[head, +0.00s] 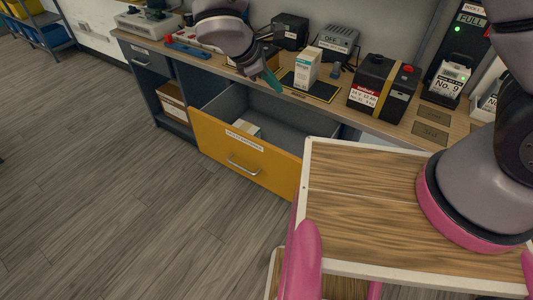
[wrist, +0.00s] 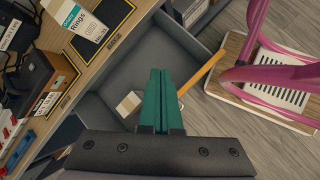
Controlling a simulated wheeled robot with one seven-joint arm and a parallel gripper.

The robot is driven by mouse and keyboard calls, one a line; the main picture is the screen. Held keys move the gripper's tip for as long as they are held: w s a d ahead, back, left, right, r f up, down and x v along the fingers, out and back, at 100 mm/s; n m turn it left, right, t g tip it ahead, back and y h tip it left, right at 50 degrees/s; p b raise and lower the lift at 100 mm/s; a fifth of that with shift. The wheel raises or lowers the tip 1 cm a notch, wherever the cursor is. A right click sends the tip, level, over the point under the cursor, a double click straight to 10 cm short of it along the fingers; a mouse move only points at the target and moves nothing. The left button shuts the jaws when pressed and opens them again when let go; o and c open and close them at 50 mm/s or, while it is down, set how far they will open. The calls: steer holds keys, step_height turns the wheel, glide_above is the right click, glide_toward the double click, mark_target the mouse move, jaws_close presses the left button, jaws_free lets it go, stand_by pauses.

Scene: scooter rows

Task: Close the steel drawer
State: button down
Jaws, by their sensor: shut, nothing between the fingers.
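A drawer with a yellow-orange front (head: 245,158), a label and a bar handle stands pulled out from under the workbench. Its grey inside (head: 283,128) holds a small pale box (head: 246,128). In the wrist view the grey inside (wrist: 192,50) and the orange front edge (wrist: 204,72) show beyond my fingers. A grey steel-coloured drawer front (head: 150,60) with a handle sits at the bench's left end; I cannot tell whether it is fully shut. My gripper (head: 272,82), with teal fingers, is shut and empty above the open drawer, near the bench edge. Its fingers also show in the wrist view (wrist: 155,78).
The bench top holds a white carton (head: 307,68), a black and red battery (head: 382,88) and a grey charger (head: 338,40). A wood-topped cart (head: 370,200) with a white rim and pink frame stands close to the drawer's right side. Floor (head: 120,190) in front is clear.

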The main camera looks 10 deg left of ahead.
steer(key=s+a+f+n+t+y, duration=0.1)
steer(key=s+a+f+n+t, duration=0.15)
steer(key=s+f+n, duration=0.45)
steer(key=s+a+f+n+t, duration=0.2)
steer(key=s+a+f+n, duration=0.2)
steer(key=s+f, duration=0.7)
steer(key=shift+y, duration=0.3)
steer(key=shift+w+r+x, duration=0.2)
steer(key=shift+r+x, duration=0.05)
steer(key=shift+x, duration=2.55)
steer(key=shift+w+r+x, duration=0.25)
steer(key=shift+x, duration=2.5)
steer(key=shift+w+r+x, duration=0.2)
steer(key=shift+r+x, duration=0.05)
steer(key=shift+x, duration=2.55)
steer(key=shift+d, duration=0.15)
